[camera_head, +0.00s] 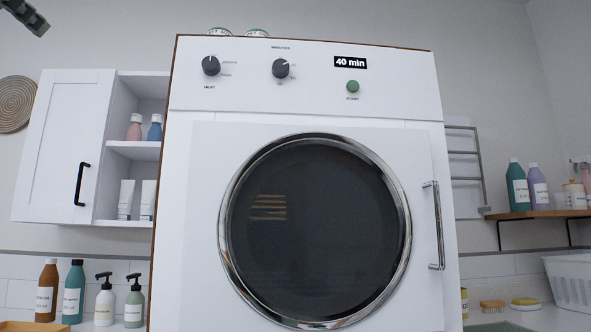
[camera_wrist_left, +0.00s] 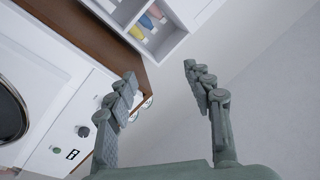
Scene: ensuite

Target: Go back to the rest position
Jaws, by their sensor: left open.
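My left gripper (camera_wrist_left: 160,78) is open with nothing between its fingers in the left wrist view. One dark grey tip, which looks like part of it, shows at the top left corner of the head view (camera_head: 25,15). It is apart from the white dryer (camera_head: 300,85), which fills the middle of the head view. The dryer's round dark door (camera_head: 315,230) is shut, and its display reads 40 min. My right gripper is in neither view.
A white wall cabinet (camera_head: 62,140) with open shelves hangs left of the dryer. Pump bottles (camera_head: 105,300) stand on the counter below it. At right are a wooden shelf (camera_head: 540,214) with bottles and a white basket (camera_head: 570,282).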

